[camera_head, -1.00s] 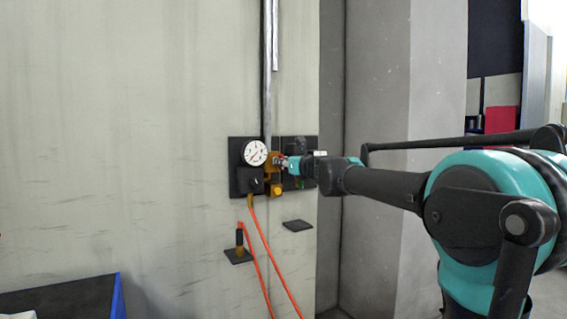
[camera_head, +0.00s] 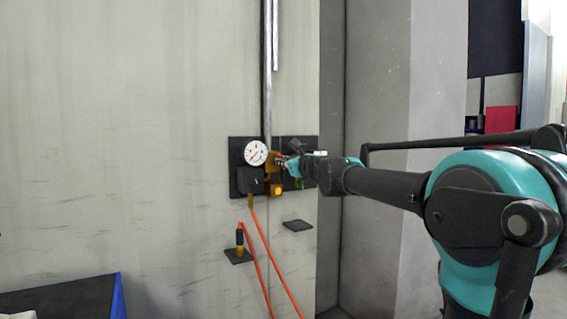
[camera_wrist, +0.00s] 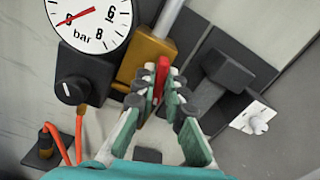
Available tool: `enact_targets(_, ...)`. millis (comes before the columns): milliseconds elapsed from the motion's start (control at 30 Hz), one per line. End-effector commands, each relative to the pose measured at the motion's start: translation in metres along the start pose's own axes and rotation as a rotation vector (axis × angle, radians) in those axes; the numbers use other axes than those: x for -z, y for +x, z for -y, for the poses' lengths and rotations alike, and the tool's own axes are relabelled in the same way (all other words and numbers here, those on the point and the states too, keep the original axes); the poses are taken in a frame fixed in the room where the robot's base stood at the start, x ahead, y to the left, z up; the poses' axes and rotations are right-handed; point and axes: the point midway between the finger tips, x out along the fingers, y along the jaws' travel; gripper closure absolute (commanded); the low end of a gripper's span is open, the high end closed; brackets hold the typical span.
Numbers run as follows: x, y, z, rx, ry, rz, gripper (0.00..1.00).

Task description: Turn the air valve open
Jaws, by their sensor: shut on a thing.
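The air valve's red lever (camera_wrist: 162,76) stands in front of a brass valve body (camera_wrist: 148,52) in the wrist view. My gripper (camera_wrist: 158,82) is shut on the red lever, with one finger on each side of it; the fingertips hide part of it. In the head view my gripper (camera_head: 283,163) reaches the brass fitting on the wall panel from the right. A round white pressure gauge (camera_head: 255,152) sits left of the valve. In the wrist view the gauge (camera_wrist: 88,22) has its red needle near 0 bar.
A black regulator knob (camera_wrist: 70,90) sits below the gauge. Orange hoses (camera_head: 262,255) hang below the panel. A small shelf (camera_head: 298,225) juts from the wall below.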

Motion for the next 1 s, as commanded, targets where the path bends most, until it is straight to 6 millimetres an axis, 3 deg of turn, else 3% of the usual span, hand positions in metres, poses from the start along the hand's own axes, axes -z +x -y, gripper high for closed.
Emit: enact_targets(1000, 0.0028, -0.0003, -0.0048, 0.0, -0.958, 0.0, 1.0)
